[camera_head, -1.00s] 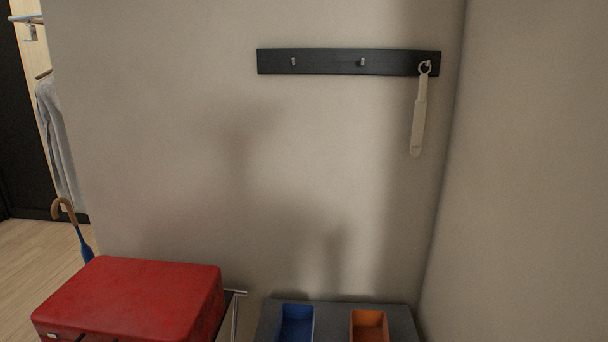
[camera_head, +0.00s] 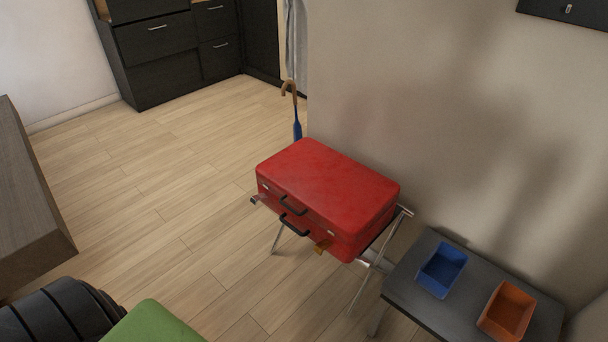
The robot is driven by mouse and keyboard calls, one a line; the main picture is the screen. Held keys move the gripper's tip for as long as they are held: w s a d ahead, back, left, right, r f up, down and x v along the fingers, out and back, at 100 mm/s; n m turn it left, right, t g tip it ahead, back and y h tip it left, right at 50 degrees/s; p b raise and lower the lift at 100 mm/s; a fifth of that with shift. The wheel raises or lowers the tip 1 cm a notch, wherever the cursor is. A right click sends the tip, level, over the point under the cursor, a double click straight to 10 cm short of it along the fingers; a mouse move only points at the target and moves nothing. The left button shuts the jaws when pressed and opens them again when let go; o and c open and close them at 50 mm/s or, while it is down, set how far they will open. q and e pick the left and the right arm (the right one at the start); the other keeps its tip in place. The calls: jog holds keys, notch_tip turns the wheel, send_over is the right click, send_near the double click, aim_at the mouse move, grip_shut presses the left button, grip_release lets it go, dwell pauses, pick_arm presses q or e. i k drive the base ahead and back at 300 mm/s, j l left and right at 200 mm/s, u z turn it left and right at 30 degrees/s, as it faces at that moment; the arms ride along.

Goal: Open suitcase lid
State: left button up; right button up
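A red suitcase (camera_head: 328,188) lies flat on a folding metal luggage rack (camera_head: 370,265), in the middle of the head view. Its lid is closed. Two dark handles show on its front side, the upper one (camera_head: 294,204) on the lid and the lower one (camera_head: 293,225) on the base. A small silver latch shows near the left front corner, and a small brown tag-like piece (camera_head: 323,246) shows near the front right. Neither of my grippers is in the picture.
A dark low table (camera_head: 402,297) right of the rack holds a blue tray (camera_head: 441,269) and an orange tray (camera_head: 507,311). A blue umbrella (camera_head: 296,128) stands behind the suitcase by the wall. A wooden counter (camera_head: 30,205) is at left. Open floor lies left of the suitcase.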

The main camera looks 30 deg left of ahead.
aim_at(321, 185)
jog(key=u, duration=1.05)
